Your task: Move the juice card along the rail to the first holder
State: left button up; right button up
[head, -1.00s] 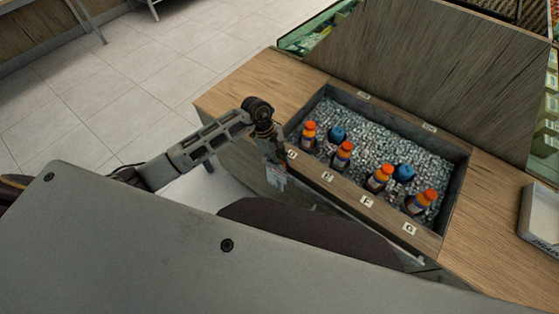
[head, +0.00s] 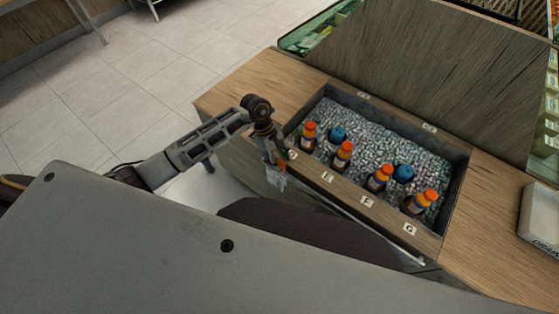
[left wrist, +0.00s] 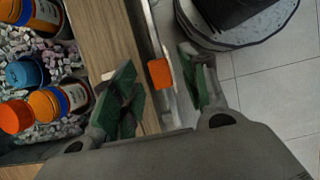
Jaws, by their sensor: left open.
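The juice card (head: 276,182) hangs at the front of the counter, near its left front corner, below the rail (left wrist: 150,40). In the left wrist view its orange top (left wrist: 160,73) shows between my fingers, beside the rail. My left gripper (head: 277,163) is open around the card's top, with one green-padded finger on each side, and the wrist view (left wrist: 160,85) shows gaps to both. Small lettered labels, one reading G (head: 410,229), run along the front edge. I cannot tell which marks the first holder. My right gripper is out of view.
An ice bin (head: 455,185) set in the wooden counter (head: 490,240) holds several orange-capped bottles (head: 342,155) and blue-capped ones (head: 337,134). A pale tray (head: 540,225) stands at the right. Tiled floor (head: 130,90) is open at the left.

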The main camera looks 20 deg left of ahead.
pick_arm(q)
jog(key=v, duration=1.1)
jog(key=shift+d+r, duration=0.1)
dwell(0.4)
